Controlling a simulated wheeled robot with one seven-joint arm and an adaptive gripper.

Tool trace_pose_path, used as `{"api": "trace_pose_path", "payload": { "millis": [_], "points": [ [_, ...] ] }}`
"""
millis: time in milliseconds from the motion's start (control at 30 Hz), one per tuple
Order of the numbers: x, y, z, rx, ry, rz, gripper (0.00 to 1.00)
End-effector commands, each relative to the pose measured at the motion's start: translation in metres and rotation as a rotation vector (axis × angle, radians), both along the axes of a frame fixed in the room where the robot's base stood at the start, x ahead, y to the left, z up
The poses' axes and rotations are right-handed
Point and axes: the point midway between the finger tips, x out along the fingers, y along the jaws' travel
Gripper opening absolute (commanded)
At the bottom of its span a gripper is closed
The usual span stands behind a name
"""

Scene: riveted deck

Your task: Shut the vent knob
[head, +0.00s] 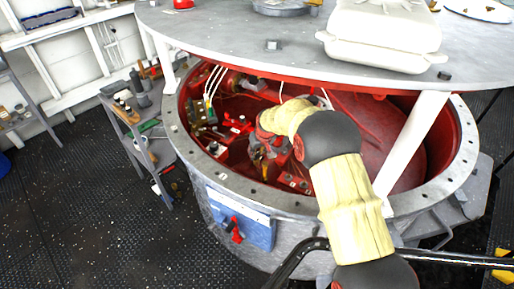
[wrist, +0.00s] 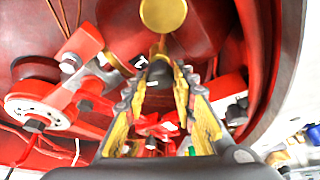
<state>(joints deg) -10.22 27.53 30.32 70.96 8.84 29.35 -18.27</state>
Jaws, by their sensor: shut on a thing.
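My arm reaches down through the opening into the red inside of the round vessel. In the head view my gripper (head: 262,160) is low inside it, small and partly hidden by my arm. In the wrist view my gripper (wrist: 161,88) has its yellow-padded fingers on either side of a dark knob-like piece (wrist: 159,72), which I take to be the vent knob. Its jaws are shut on this piece. A gold stem and round gold disc (wrist: 163,14) lie just beyond it. I cannot tell from the picture how far the knob is turned.
The vessel's grey bolted rim (head: 205,160) surrounds the opening. A raised grey lid (head: 220,30) on white posts covers it from above, carrying a white case (head: 382,38). Red brackets and a wheel (wrist: 36,112) crowd the left of the wrist view. Dark floor lies left.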

Motion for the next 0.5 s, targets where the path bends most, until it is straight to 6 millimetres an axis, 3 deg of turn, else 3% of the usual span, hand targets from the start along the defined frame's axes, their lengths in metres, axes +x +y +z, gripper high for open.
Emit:
{"api": "trace_pose_path", "payload": {
  "millis": [500],
  "points": [
    [0.0004,0.0041,-0.0022,-0.002,-0.003,-0.469,0.01]
  ]
}}
